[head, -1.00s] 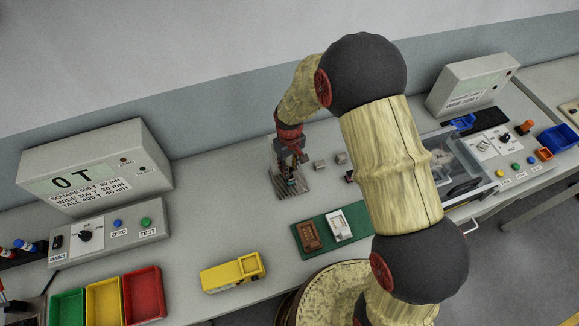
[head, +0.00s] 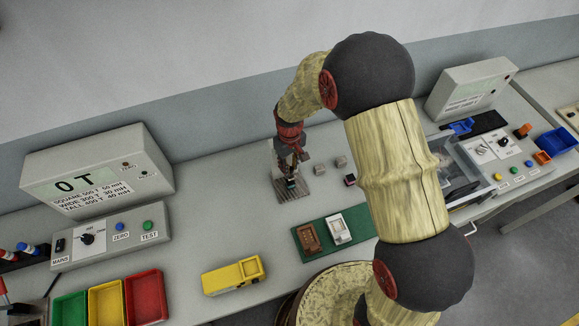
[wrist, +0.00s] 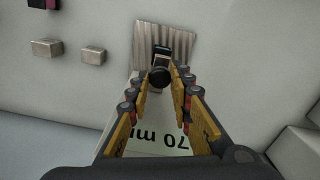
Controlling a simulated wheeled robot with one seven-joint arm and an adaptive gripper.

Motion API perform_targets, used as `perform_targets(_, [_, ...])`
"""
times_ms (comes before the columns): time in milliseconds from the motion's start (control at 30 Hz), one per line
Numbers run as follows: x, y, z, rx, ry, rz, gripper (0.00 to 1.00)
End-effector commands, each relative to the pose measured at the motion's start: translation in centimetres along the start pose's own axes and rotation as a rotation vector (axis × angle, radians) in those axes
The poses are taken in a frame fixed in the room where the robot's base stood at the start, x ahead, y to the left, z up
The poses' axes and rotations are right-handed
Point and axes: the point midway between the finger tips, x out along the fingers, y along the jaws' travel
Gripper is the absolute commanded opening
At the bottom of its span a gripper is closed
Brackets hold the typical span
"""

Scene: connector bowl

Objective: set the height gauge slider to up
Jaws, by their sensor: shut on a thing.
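The height gauge has a ribbed grey base (head: 294,194), which also shows in the wrist view (wrist: 176,40). In the head view it stands on the bench behind the green mat, with my gripper (head: 291,164) over it. In the wrist view my gripper (wrist: 160,82) is shut on the dark round knob of the slider (wrist: 160,75). The fingertips sit at the knob's two sides. A white plate reading "70" (wrist: 165,138) shows upside down between the fingers. The slider's exact height on the gauge is hard to tell, as my gripper hides much of it.
Small grey blocks (head: 319,168) and (head: 341,162) stand right of the gauge. In front lies the green mat (head: 321,250) with a brown and a white part. An open drawer (head: 487,192) is right.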

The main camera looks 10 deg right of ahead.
Motion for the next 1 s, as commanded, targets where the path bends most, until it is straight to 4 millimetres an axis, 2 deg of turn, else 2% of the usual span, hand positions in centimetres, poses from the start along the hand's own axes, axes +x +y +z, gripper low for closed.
perform_targets(67, [-0.3, 0.1, -0.2, 0.0, 0.005, 0.001, 0.0])
perform_targets(100, [-0.3, 0.1, -0.2, 0.001, 0.006, 0.001, 0.23])
perform_targets(400, [-0.2, 0.0, -0.2, 0.0, 0.004, 0.001, 0.4])
perform_targets(767, [-0.6, 0.1, -0.2, 0.0, 0.005, 0.001, 0.4])
perform_targets(867, [-1.7, 0.1, -0.2, 0.0, 0.006, 0.001, 0.4])
perform_targets(1000, [-4.4, 0.1, -0.3, 0.0, 0.009, 0.002, 0.4])
